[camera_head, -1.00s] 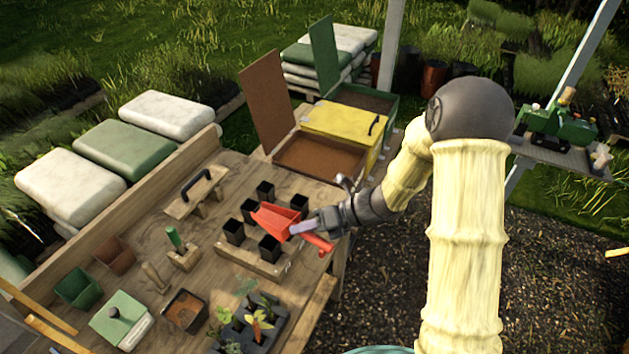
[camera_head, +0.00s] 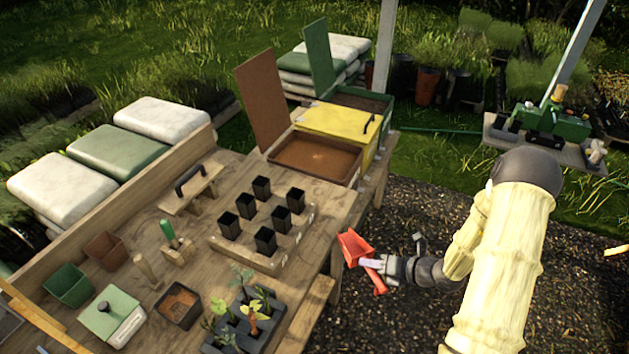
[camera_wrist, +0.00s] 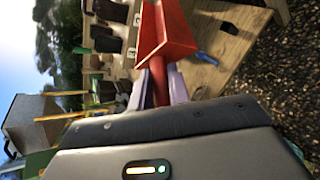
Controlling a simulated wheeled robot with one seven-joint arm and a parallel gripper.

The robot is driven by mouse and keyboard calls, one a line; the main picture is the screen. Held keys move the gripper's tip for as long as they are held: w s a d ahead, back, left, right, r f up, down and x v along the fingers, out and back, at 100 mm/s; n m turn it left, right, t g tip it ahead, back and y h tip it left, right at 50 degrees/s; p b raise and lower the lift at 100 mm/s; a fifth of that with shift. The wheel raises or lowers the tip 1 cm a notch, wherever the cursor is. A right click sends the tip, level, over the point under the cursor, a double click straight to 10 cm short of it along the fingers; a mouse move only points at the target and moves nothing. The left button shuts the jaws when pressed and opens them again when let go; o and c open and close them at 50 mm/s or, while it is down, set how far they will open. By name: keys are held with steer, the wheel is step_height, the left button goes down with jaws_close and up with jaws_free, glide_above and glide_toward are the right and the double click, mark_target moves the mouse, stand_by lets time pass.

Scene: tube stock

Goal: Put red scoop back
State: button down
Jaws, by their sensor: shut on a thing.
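The red scoop (camera_head: 355,250) is held in my gripper (camera_head: 371,264), off the table's right edge and above the dark gravel. In the wrist view the scoop (camera_wrist: 167,35) points away from my gripper (camera_wrist: 163,85), with the fingers closed on both sides of its handle. Whether the scoop holds anything cannot be told. The yellow bin (camera_head: 340,122) with a handle stands at the back of the table, beside an open brown-filled box (camera_head: 318,157) with its lid raised. A green bin (camera_head: 372,98) behind it is also open.
The wooden table (camera_head: 330,195) carries a rack with several black pots (camera_head: 264,239), a seedling tray (camera_head: 262,325), a wooden float (camera_head: 190,190), a green-handled tool (camera_head: 169,233) and small boxes. A side shelf (camera_head: 548,148) stands at the right. Gravel right of the table is open.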

steer(key=d+f+m+t+b, duration=0.1)
steer(key=d+f+b, duration=0.2)
steer(key=f+b, duration=0.4)
step_height(320, 180, down, 4)
steer(key=shift+s+f+h, duration=0.2)
steer(key=shift+s+h, duration=0.1)
steer(key=shift+s, duration=0.05)
